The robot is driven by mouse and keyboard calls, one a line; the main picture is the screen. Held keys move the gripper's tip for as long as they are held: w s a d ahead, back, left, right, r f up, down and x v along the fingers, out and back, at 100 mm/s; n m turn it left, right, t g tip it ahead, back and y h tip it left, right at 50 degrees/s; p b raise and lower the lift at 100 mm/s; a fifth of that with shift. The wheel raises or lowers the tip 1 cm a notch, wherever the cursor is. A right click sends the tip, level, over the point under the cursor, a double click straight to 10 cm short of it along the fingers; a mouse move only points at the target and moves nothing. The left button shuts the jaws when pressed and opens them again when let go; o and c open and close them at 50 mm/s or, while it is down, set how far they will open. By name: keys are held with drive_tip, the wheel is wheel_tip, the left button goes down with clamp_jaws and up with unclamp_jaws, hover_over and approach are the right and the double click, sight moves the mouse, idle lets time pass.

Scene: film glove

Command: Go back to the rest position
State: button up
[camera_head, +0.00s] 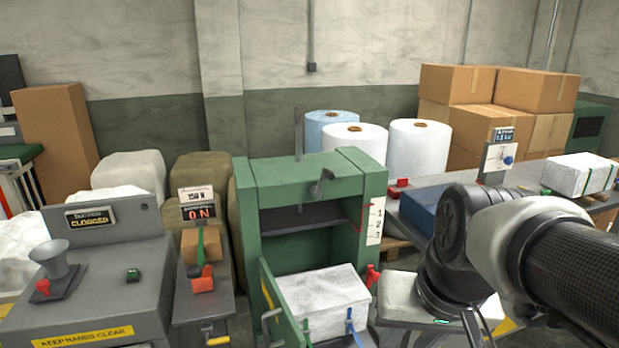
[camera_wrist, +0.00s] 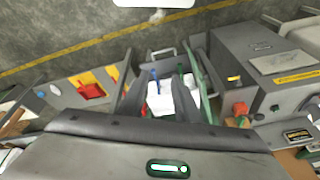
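My arm (camera_head: 560,260) reaches in from the right edge in the head view, with its dark wrist over the area right of the green press. My gripper (camera_wrist: 162,78) shows in the wrist view as a grey body with a green light and two dark fingers spread apart. Nothing is seen held between them. Beyond the gap, a white wrapped bale (camera_wrist: 160,98) with blue and green straps lies below. The same bale shows in the head view (camera_head: 322,298) inside the green press (camera_head: 248,205), whose front door stands open.
A grey console (camera_head: 100,285) with a red knob and a "CLOGGED" sign stands left. A bench at right carries a blue block (camera_head: 422,207), a gauge (camera_head: 499,158) and a strapped white bale (camera_head: 580,174). Film rolls (camera_head: 418,146) and cartons (camera_head: 455,84) stand behind. Floor (camera_wrist: 60,35) shows beyond yellow lines.

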wheel_tip(320, 180, up, 16)
drive_tip(key=n+t+p, duration=0.1)
drive_tip(key=t+p, duration=0.1)
drive_tip(key=p, duration=1.1)
drive_tip(key=shift+s+a+r+n+h, duration=0.15)
drive_tip(key=shift+s+r+n+h, duration=0.05)
drive_tip(key=shift+s+n+h, duration=0.1)
idle(0.7)
